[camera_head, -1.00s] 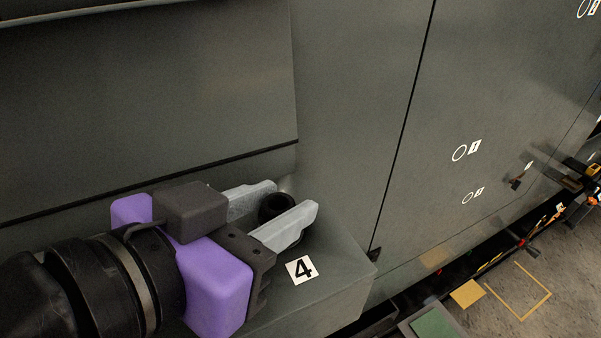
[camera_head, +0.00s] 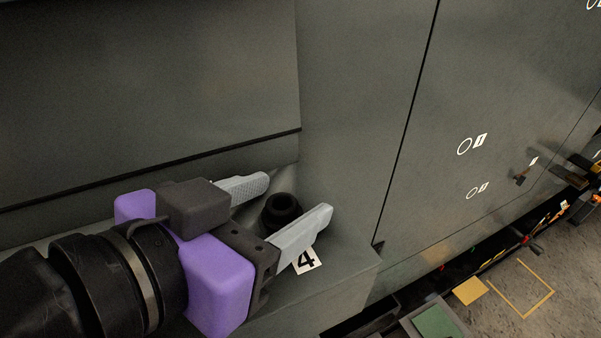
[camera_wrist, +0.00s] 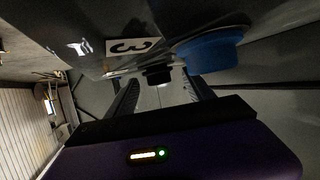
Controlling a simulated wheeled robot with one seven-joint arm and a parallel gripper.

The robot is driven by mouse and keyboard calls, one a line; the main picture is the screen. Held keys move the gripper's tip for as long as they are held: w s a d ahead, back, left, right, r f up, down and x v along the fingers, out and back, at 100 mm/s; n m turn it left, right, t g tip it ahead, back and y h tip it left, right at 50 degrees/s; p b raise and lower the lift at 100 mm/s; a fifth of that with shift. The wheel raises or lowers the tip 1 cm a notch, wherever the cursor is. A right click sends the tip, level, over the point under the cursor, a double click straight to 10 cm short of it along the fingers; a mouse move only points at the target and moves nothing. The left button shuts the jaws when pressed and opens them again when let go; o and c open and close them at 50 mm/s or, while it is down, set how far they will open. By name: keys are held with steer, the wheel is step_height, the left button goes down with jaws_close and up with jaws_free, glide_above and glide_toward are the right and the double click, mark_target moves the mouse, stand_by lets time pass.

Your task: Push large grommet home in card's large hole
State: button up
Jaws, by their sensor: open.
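A black ring-shaped part (camera_head: 282,210), which looks like the large grommet, sits on the grey ledge beside the label 4. My gripper (camera_head: 297,196) is open, with one grey finger on either side of the black part and visible gaps to it. In the wrist view a dark part (camera_wrist: 157,75) shows between the two fingertips, probably the same grommet. I cannot tell whether it sits in a hole. I cannot make out the card for certain in either view.
The grey ledge (camera_head: 345,285) carries the label 4 (camera_head: 306,260), partly covered by a finger. A grey wall rises behind it. A green-topped box (camera_head: 436,322) is at lower right.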

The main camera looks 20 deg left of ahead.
steer(key=shift+b+v, duration=0.7)
steer(key=shift+v, duration=3.15)
steer(key=shift+c, duration=0.2)
